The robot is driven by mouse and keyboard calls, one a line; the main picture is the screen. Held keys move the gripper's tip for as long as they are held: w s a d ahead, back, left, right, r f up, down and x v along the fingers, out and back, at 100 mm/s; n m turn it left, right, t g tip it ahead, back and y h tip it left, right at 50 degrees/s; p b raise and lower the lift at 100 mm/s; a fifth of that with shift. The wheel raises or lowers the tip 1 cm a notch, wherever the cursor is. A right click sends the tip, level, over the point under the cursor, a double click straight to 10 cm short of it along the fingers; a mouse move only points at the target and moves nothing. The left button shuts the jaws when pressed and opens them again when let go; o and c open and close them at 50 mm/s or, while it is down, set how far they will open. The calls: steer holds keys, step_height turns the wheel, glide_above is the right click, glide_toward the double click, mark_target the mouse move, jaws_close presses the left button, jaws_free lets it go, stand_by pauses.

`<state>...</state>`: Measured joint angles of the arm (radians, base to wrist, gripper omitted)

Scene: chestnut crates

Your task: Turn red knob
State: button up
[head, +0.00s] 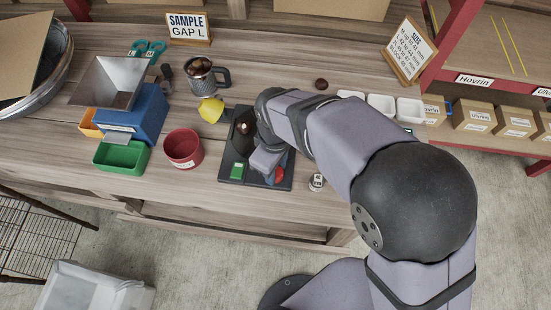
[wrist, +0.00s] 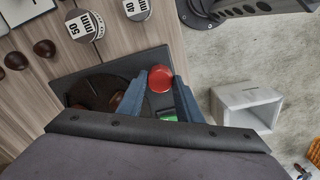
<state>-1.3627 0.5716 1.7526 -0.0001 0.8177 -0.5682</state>
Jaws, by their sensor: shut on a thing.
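The red knob (head: 280,175) sits at the front right corner of the dark board (head: 258,184) on the bench. My gripper (head: 274,178) points down over that corner, and my arm hides part of the board. In the wrist view the round red knob (wrist: 160,78) lies between the two blue-grey fingers of my gripper (wrist: 161,83). The fingers are shut on its sides. The knob carries no turn mark that I can make out.
A red cup (head: 183,148) and a green bin (head: 121,157) stand left of the board. White trays (head: 410,111) are farther right.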

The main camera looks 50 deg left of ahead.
stand_by(0.5)
steer(key=o, duration=1)
steer(key=shift+o, duration=0.2)
steer(key=shift+r+b, duration=0.95)
steer(key=shift+r, duration=2.75)
